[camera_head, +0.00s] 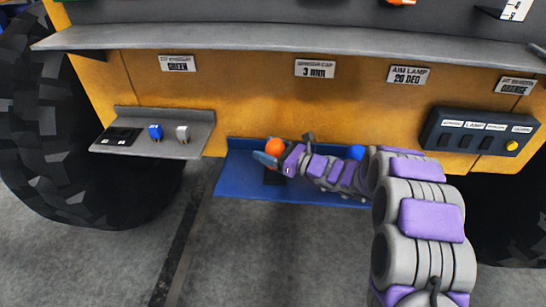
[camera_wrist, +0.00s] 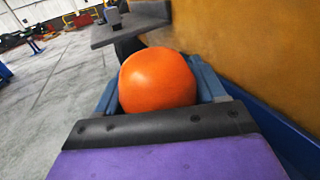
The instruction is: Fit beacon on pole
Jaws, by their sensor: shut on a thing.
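An orange ball-like dome, which looks like the beacon (camera_head: 275,146), is between the blue fingers of my gripper (camera_head: 268,160). In the wrist view the orange beacon (camera_wrist: 157,80) sits between the two blue fingers, which touch or nearly touch its sides. My gripper is shut on it, just above the blue tray (camera_head: 232,185) at the foot of the yellow panel. A dark block shows under the beacon; I cannot tell whether they touch. A blue round thing (camera_head: 355,152) is behind my arm, partly hidden. I cannot make out a pole.
A grey shelf (camera_head: 185,145) at left holds a blue piece (camera_head: 155,131) and a white piece (camera_head: 183,133). A switch box (camera_head: 478,134) is at right. A grey ledge (camera_head: 290,38) juts out above. Large tyres (camera_head: 60,130) flank the panel. The floor in front is clear.

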